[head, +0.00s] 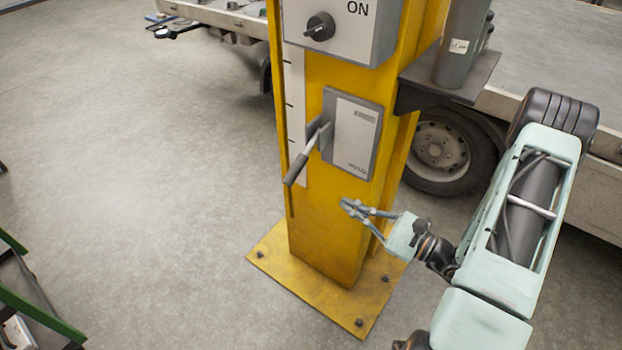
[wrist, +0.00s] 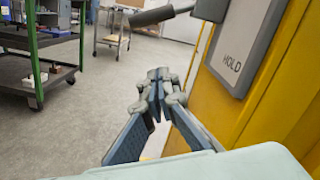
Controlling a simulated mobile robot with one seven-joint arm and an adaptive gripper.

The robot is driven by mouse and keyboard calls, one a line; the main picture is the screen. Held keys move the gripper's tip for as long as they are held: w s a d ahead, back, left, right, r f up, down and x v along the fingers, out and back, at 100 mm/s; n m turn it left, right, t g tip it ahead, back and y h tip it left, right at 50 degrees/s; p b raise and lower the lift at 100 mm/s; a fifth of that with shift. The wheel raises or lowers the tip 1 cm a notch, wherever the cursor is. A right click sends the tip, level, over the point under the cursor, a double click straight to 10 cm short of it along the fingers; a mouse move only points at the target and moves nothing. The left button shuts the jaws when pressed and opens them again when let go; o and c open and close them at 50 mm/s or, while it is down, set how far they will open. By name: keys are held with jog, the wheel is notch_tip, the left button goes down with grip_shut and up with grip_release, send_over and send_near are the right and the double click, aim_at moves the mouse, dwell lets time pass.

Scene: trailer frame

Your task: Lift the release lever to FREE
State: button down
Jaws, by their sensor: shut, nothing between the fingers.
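The release lever (head: 307,155) is a grey bar with a dark grip, set on the left side of a grey plate (head: 358,140) on the yellow post. It slants down and to the left. In the wrist view the lever's grip (wrist: 152,16) shows at the top, and the plate (wrist: 248,40) bears the word HOLD near its lower end. My gripper (head: 346,204) is shut and empty, below and to the right of the lever's grip, in front of the post. In the wrist view its fingertips (wrist: 158,76) meet below the lever, apart from it.
A grey switch box (head: 345,30) marked ON sits above the plate. A dark shelf (head: 450,80) with a grey cylinder juts from the post's right side. A trailer with a wheel (head: 438,150) stands behind. Green-framed racks (wrist: 45,50) stand at left; the floor between is clear.

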aim_at(303, 158)
jog(key=w+a+r+b, duration=0.1)
jog(key=w+a+r, duration=0.3)
jog(key=a, duration=0.6)
jog(key=shift+w, duration=0.5)
jog(key=shift+r, duration=0.1)
